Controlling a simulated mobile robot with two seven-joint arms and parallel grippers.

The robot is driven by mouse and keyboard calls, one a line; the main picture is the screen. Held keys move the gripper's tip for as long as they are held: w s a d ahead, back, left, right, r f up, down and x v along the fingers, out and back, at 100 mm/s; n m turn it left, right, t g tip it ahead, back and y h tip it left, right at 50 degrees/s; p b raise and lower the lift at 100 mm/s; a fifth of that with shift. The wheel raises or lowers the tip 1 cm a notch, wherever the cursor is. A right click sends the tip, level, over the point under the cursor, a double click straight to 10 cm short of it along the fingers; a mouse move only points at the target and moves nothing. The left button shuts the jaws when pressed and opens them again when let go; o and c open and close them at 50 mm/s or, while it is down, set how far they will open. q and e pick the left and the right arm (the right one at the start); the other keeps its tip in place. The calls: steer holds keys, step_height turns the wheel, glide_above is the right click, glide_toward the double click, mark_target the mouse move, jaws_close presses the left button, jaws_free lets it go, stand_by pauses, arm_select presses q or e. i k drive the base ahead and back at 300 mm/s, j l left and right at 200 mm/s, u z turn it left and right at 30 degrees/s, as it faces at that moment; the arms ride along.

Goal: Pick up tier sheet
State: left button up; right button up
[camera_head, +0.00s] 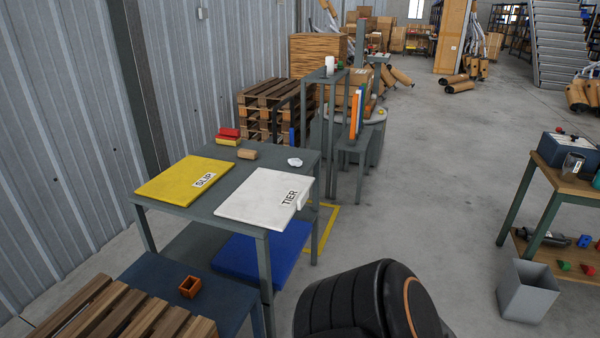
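The tier sheet (256,196) is a flat white board with a "TIER" label near its right edge. It lies on the right part of the grey table (232,172), close to the front edge. A small white tab or block shows at its right side. A yellow sheet labelled "SLIP" (178,178) lies to its left, with a strip of bare table between them. Neither gripper is in view. A rounded black part with an orange ring at the bottom centre looks like one of my own arm links.
Red and yellow blocks (229,138), a brown block (247,154) and a crumpled white item (295,162) sit at the table's back. A blue sheet (240,256) lies below. A low blue table (225,300) with wooden slats stands in front. Open floor lies right, before a grey bin (527,292).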

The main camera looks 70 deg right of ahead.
mark_target(269, 198)
steer(key=z, duration=2.2)
steer(key=i+l+u, duration=0.1)
steer(key=u, duration=0.3)
steer(key=l+u, duration=0.15)
steer(key=u, duration=0.3)
steer(key=i+l+u, duration=0.1)
steer(key=u, duration=0.3)
steer(key=l+u, duration=0.25)
steer(key=l, duration=0.25)
steer(key=i+l+u, duration=0.1)
steer(key=l+u, duration=0.2)
steer(key=l, duration=0.2)
steer(key=l+u, duration=0.1)
steer(key=l, duration=0.8)
steer(key=k, duration=0.05)
